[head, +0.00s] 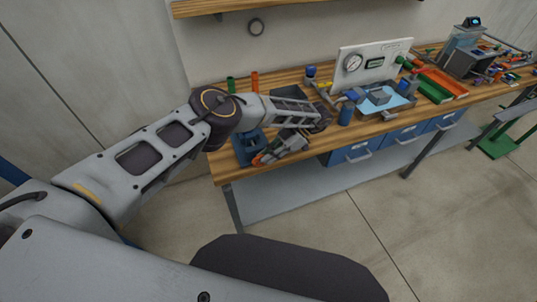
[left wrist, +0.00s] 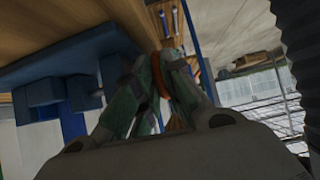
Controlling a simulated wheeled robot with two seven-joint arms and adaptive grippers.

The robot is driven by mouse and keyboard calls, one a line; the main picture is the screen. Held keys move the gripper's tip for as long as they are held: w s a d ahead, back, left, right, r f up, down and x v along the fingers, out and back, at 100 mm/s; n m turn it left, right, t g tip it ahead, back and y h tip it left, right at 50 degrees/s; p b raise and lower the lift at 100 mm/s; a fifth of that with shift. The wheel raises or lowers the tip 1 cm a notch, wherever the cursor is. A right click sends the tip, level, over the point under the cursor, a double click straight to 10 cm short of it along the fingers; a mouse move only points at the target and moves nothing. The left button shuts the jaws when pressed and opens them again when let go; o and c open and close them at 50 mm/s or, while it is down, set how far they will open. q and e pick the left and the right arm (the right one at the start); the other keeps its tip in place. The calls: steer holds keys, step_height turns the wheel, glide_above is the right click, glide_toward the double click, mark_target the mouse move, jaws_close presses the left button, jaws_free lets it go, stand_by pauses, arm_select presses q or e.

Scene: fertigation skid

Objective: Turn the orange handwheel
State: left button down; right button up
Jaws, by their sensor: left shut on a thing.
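The orange handwheel (left wrist: 157,74) shows in the left wrist view as a narrow orange rim, seen nearly edge-on between the fingers. My left gripper (left wrist: 155,98) is shut on this rim, with one green-padded finger on each side. In the head view my left gripper (head: 264,157) points down and left at the near left end of the bench, where a small bit of orange shows at its fingertips. Most of the wheel is hidden by the fingers. My right gripper is not in view.
A blue fixture (head: 247,146) stands close beside the gripper on the wooden bench (head: 222,166). Blue drawers (head: 358,152) hang below the top. The floor in front is clear.

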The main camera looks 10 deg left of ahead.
arm_select(q)
steer(key=shift+f, duration=0.15)
stand_by(0.8)
steer(key=c, duration=1.8)
jaws_free()
step_height(320, 180, up, 10)
